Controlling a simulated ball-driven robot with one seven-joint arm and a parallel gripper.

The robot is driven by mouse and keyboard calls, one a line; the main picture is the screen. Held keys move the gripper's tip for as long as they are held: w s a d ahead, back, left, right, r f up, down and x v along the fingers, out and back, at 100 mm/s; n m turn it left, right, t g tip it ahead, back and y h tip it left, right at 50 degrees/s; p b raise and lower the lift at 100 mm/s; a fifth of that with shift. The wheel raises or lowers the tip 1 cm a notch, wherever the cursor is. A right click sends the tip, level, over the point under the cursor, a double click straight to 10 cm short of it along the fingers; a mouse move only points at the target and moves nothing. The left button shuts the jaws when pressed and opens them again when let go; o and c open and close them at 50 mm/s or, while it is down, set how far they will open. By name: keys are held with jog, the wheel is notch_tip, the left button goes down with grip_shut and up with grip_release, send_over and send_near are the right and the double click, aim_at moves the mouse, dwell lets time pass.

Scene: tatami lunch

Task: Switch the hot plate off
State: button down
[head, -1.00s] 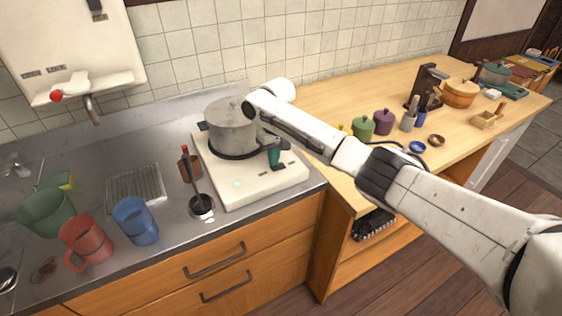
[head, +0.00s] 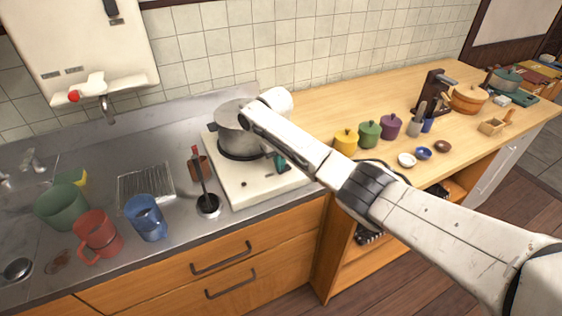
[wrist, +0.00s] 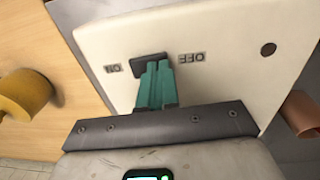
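The white hot plate (head: 262,188) stands on the steel counter with a grey pot (head: 238,141) on it. In the wrist view the hot plate's top (wrist: 225,30) carries a black switch (wrist: 147,58) between an ON label (wrist: 113,68) on the left and an OFF label (wrist: 192,58) on the right. The round indicator (wrist: 268,49) is dark; it is also dark in the head view (head: 243,184). My gripper (wrist: 158,66) is shut, its teal fingers side by side at the OFF side of the switch, hiding part of it. Contact is unclear. It also shows in the head view (head: 280,163).
Red (head: 97,236) and blue (head: 146,218) mugs are further left. Yellow (head: 346,141), green and purple lidded jars stand on the wooden counter to the right.

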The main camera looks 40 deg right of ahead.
jog(key=shift+s+d+f, duration=0.4)
jog(key=shift+s+f, duration=0.15)
jog(key=shift+f, duration=0.05)
jog(key=shift+r+p, duration=0.35)
jog(key=shift+p, duration=0.05)
jog(key=r+p, duration=0.2)
jog(key=r, duration=0.1)
jog(key=w+r+p, duration=0.1)
jog(key=r+p, duration=0.1)
jog(key=shift+a+r, duration=0.1)
jog(key=shift+a, duration=0.3)
notch_tip(320, 180, up, 9)
jog(key=a+b, duration=0.1)
jog(key=b, duration=0.1)
jog(key=shift+w+a, duration=0.15)
jog(key=shift+w, duration=0.1)
jog(key=s+a+f+n+t+y, duration=0.1)
jog(key=s+a+f, duration=0.6)
jog(key=a+f, duration=0.2)
jog(key=s+a+f+n+y, duration=0.1)
jog(key=s+a+f+y, duration=0.1)
jog(key=s+a+f, duration=0.65)
jog(key=s+d+f+h, duration=0.1)
jog(key=s+f+h, duration=0.1)
jog(key=s, duration=2.3)
jog(key=shift+d+f+b, duration=0.15)
jog(key=shift+f+b, duration=0.1)
jog(key=shift+b, duration=0.15)
